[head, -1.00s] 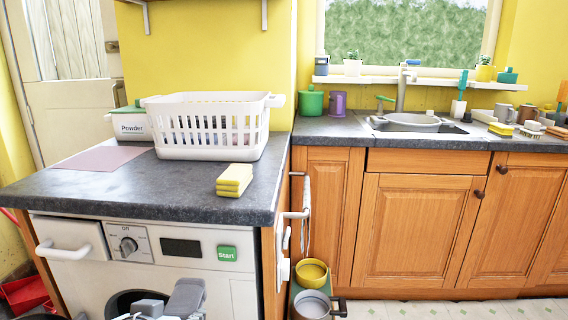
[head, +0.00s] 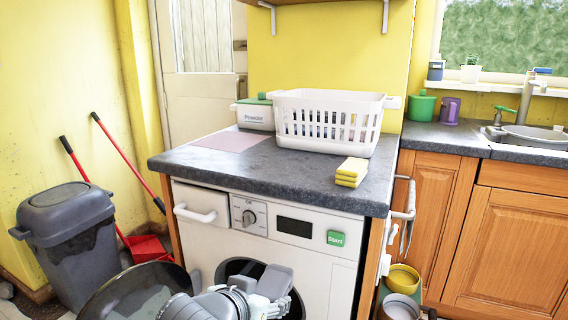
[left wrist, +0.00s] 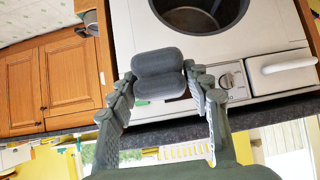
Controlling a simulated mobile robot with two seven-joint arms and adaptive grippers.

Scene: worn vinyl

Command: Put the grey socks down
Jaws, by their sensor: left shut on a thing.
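The grey socks (left wrist: 158,75), a rolled pair with two rounded lobes, are between the fingers of my left gripper (left wrist: 160,84) in the left wrist view. The fingers are shut on them from both sides. In the head view my left gripper (head: 268,303) is low, in front of the washing machine (head: 330,275) and its round opening. I cannot clearly tell the socks from the gripper parts there. The opening also shows in the left wrist view, beyond the socks. My right gripper is not in view.
A white laundry basket (head: 325,128), a powder box (head: 255,117), a pink mat (head: 230,141) and yellow sponges (head: 350,172) are on the dark worktop (head: 285,178). A large dark round rim (head: 100,290), apparently the machine's open door, is at lower left. A grey bin (head: 70,235) stands left.

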